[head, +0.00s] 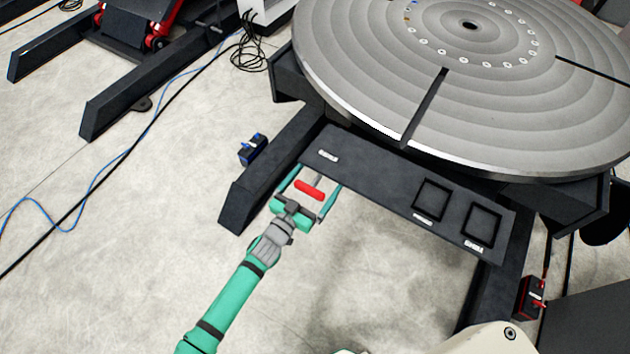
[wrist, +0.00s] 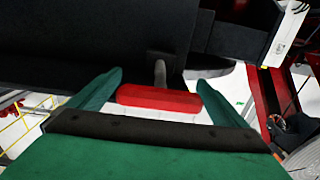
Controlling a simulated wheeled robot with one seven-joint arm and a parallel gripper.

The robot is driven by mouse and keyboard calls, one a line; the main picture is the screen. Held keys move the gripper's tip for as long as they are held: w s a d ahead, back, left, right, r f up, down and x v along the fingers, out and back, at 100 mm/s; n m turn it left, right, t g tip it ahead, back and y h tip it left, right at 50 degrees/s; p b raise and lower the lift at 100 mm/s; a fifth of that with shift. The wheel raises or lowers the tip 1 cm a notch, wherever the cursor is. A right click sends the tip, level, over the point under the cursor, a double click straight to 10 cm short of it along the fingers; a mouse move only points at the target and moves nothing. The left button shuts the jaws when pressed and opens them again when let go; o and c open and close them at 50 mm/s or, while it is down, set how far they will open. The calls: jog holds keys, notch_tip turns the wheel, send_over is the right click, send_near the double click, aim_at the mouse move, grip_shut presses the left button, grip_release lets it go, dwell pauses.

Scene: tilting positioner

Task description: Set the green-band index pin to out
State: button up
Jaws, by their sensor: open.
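A red bar handle (head: 309,189) on a grey stem sits at the left end of a dark panel (head: 385,192) below the round table. In the wrist view the red handle (wrist: 158,99) lies crosswise and its stem (wrist: 160,72) runs into a dark block. I cannot make out a green band on it, so I cannot tell whether this is the green-band index pin. My gripper (head: 316,179) has its green fingers spread on either side of the handle. In the wrist view my gripper (wrist: 160,80) shows gaps between the handle and both fingers.
The large grey slotted disc (head: 370,95) overhangs the panel. Two square black frames (head: 431,199) are on the panel's right part. A dark beam (head: 262,190) and a blue box (head: 252,149) lie to the left, a red box (head: 530,297) to the right. Cables cross the floor at left.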

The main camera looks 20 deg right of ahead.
jog(key=v, duration=1)
jog(key=shift+s+a, duration=0.2)
jog(key=shift+a, duration=0.15)
jog(key=shift+f, duration=0.1)
jog(key=s+a+f+n+t+y, duration=0.2)
jog(key=s+a+n+t+y, duration=0.3)
jog(key=s+a, duration=1)
jog(key=s+d+r+n+y, duration=0.1)
jog(key=s+r+n+y, duration=0.2)
jog(key=s+y, duration=0.2)
jog(key=s+d+r+n+y, duration=0.2)
jog(key=s+r+n+y, duration=0.1)
jog(key=s, duration=0.4)
jog(key=shift+s+r+t+y, duration=0.3)
jog(key=shift+r+y, duration=0.45)
jog(key=shift+y, duration=0.25)
